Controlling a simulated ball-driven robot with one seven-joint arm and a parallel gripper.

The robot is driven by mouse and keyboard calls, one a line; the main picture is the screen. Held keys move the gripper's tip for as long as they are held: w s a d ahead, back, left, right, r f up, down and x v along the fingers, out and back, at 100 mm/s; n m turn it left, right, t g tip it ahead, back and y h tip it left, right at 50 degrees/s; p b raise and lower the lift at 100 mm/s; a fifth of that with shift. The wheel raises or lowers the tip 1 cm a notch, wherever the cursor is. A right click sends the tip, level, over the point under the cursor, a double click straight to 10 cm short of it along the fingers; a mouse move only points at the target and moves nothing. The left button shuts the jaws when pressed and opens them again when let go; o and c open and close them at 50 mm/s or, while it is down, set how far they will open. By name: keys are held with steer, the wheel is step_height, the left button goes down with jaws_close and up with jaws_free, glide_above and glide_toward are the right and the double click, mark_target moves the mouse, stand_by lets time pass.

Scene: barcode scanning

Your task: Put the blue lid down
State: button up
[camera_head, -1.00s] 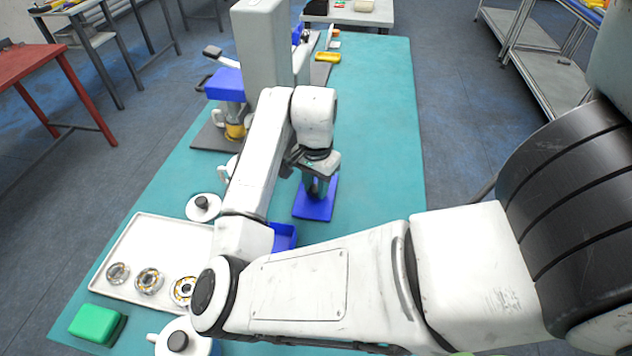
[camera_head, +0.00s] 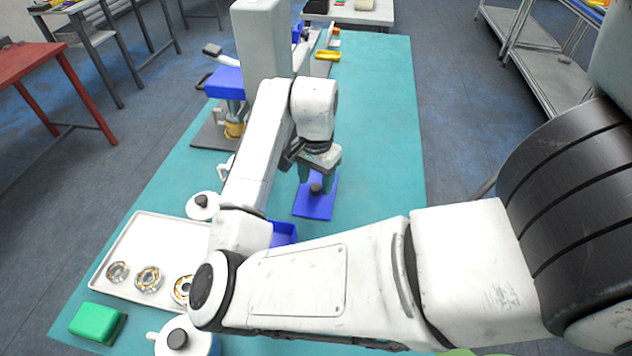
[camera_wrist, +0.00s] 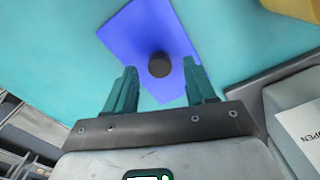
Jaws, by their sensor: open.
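The blue lid (camera_head: 315,205) lies on the teal table mat, a flat blue plate with a dark round knob (camera_head: 316,188) on top. In the wrist view the lid (camera_wrist: 178,40) and its knob (camera_wrist: 160,65) show just beyond the fingertips. My gripper (camera_head: 317,180) is above the lid, pointing down. In the wrist view its two green fingers (camera_wrist: 157,80) are apart, with the knob between and slightly past them and nothing held. A blue open box (camera_head: 284,234) stands nearer, partly hidden by my arm.
A white tray (camera_head: 135,285) with several bearings, a green block (camera_head: 96,322) and white pots with dark-knobbed lids (camera_head: 203,206) are at the left front. A blue-topped machine (camera_head: 226,82) stands behind left. The mat's right side (camera_head: 380,130) is clear.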

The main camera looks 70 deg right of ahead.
mark_target(316, 187)
step_height(316, 187, up, 11)
steer(key=shift+f, duration=0.15)
stand_by(0.9)
